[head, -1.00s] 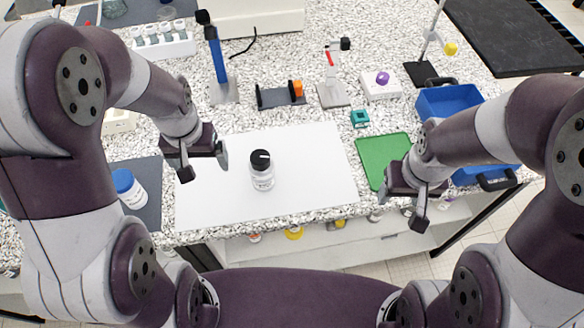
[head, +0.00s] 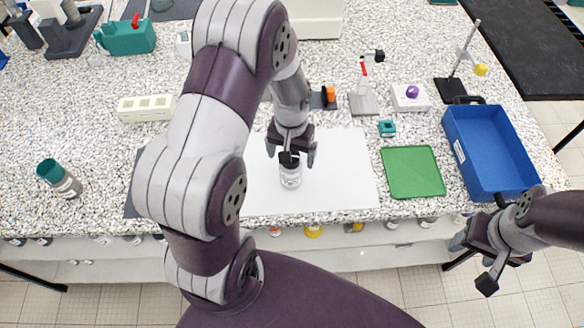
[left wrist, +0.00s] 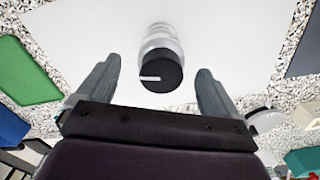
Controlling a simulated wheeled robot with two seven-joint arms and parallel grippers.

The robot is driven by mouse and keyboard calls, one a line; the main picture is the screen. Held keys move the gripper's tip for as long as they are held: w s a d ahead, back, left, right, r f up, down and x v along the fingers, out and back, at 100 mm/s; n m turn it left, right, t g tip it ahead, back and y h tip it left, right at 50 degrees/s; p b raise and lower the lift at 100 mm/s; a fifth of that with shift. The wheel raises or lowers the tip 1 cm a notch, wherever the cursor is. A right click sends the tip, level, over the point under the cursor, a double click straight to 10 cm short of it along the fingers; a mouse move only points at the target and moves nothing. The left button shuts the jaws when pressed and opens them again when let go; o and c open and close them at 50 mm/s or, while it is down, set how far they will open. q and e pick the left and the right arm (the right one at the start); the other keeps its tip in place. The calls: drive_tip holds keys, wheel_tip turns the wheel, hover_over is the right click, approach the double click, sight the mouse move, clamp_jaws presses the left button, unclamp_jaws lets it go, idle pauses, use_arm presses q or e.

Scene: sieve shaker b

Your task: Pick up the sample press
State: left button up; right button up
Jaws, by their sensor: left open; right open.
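A small white jar with a black cap (head: 290,178) stands upright on a white sheet (head: 345,180). In the left wrist view its black cap (left wrist: 160,73) bears a white line. My left gripper (head: 290,156) is open over the jar; in the left wrist view its fingers (left wrist: 159,66) stand either side of the cap, with gaps. A small stand with a red lever (head: 364,100) is behind the sheet; I cannot tell whether it or the jar is the sample press. My right gripper (head: 472,263) is open and empty, off the bench's front edge at the right.
A green mat (head: 412,172) and a blue tray (head: 490,150) lie to the right of the sheet.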

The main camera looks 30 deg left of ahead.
use_arm(q)
wheel_tip(320, 180, down, 3)
drive_tip(key=shift+r, duration=0.2)
drive_tip(key=shift+w+a+f, duration=0.1)
drive_tip(key=shift+a+f, duration=0.05)
drive_tip(key=shift+f, duration=0.15)
drive_tip(key=shift+r, duration=0.1)
drive_tip(key=c, duration=1.1)
clamp_jaws()
